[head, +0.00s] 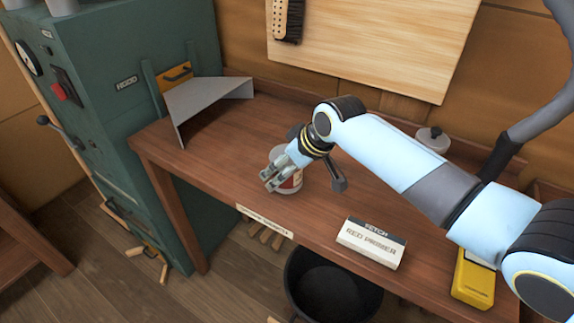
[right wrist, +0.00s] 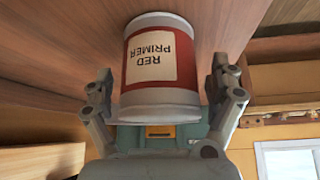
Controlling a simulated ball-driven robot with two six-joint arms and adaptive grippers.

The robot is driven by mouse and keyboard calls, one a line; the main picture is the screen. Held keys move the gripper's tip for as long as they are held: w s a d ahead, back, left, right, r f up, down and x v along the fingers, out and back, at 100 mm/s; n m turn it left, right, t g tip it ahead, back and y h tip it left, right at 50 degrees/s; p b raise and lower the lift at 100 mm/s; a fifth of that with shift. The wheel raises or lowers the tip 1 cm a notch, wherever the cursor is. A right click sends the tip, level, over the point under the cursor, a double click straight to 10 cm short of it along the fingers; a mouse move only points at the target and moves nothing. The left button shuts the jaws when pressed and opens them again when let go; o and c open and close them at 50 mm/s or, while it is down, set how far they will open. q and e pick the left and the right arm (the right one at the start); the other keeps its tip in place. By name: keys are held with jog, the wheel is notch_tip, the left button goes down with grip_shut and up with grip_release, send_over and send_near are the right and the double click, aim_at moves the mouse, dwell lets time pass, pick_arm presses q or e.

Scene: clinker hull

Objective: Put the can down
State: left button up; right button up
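The can (head: 291,182) is on the wooden bench, left of the middle in the head view, partly hidden by my right gripper (head: 273,178). In the right wrist view the can (right wrist: 160,65) is red and grey with a white label that reads RED PRIMER upside down. Its base seems to rest on the wood. The fingers of my right gripper (right wrist: 160,85) stand on either side of the can, with a narrow gap showing on each side, so it looks open around the can. My left gripper is not in view.
A white block marked RED PRIMER (head: 370,244) sits near the bench's (head: 210,165) front edge. A yellow device (head: 474,278) is at the right. A grey angled sheet (head: 205,100) is at the left. A black bucket (head: 330,290) stands below. Bare wood lies left of the can.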

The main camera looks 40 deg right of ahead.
jog(key=shift+o, duration=0.3)
jog(key=shift+r, duration=0.15)
jog(key=shift+s+r, duration=0.2)
jog(key=shift+r, duration=0.1)
jog(key=v, duration=1.1)
jog(key=shift+p, duration=0.35)
jog(key=shift+s, duration=0.1)
